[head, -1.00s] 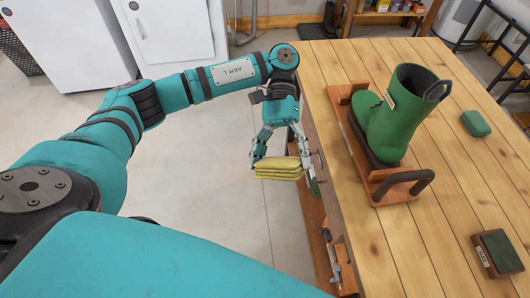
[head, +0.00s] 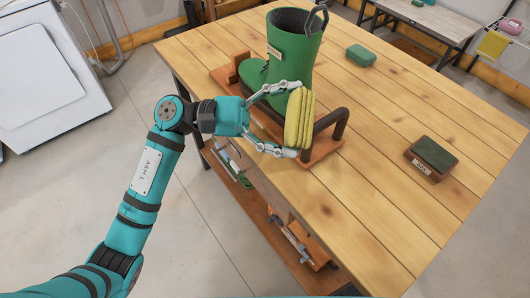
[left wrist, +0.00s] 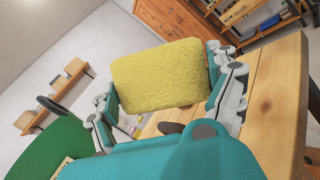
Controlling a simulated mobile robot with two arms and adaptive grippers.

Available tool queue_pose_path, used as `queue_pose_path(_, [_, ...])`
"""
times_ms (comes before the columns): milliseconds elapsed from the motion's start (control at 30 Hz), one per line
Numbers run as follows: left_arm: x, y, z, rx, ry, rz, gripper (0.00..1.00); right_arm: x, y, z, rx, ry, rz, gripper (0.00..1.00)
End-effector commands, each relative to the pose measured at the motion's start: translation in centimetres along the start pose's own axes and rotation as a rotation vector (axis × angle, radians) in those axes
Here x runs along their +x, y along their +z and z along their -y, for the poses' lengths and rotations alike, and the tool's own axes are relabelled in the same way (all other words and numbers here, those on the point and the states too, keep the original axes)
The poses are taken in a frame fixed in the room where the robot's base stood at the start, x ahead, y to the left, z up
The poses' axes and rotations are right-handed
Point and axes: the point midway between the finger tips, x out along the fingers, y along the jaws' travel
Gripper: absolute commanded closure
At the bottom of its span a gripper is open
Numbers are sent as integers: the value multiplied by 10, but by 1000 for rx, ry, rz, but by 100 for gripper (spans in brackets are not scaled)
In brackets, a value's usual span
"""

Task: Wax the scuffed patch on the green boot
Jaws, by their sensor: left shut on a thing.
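The green boot (head: 297,48) stands upright on a wooden stand (head: 322,148) with a dark bent handle. A pale rectangle (head: 274,52) shows on its shaft; I cannot make out a scuffed patch. My left gripper (head: 300,120) is shut on a yellow folded cloth (head: 301,108), held on edge over the near side of the stand. The cloth hides part of the stand and handle. In the left wrist view, the cloth (left wrist: 160,75) sits between both fingers, with the boot (left wrist: 50,150) at lower left. My right gripper is not in view.
On the wooden table (head: 390,110), a dark green-topped block with a small label (head: 434,157) lies at right and a small green case (head: 361,55) behind. The tabletop between them is clear. A workbench (head: 425,18) stands behind.

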Motion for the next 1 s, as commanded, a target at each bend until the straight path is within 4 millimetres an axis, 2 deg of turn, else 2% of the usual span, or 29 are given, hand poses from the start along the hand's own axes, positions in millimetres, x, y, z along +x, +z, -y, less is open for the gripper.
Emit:
queue_pose_path(33, [-9, -9, -6, 24, 96, -19, 38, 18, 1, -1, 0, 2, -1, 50])
queue_pose_path(100, [-25, -14, -20, 56, 218, -57, 38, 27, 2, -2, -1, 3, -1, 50])
queue_pose_path(200, [-51, -22, -34, 101, 358, -108, 38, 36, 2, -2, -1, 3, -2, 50])
queue_pose_path(333, [-83, -32, -43, 154, 498, -166, 38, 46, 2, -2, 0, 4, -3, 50])
queue_pose_path(500, [-108, -40, -47, 196, 594, -211, 38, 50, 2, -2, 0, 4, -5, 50])
queue_pose_path(667, [-108, -43, -52, 205, 611, -219, 38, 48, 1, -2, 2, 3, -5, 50])
queue_pose_path(1000, [-85, -61, -71, 203, 609, -218, 38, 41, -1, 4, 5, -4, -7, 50])
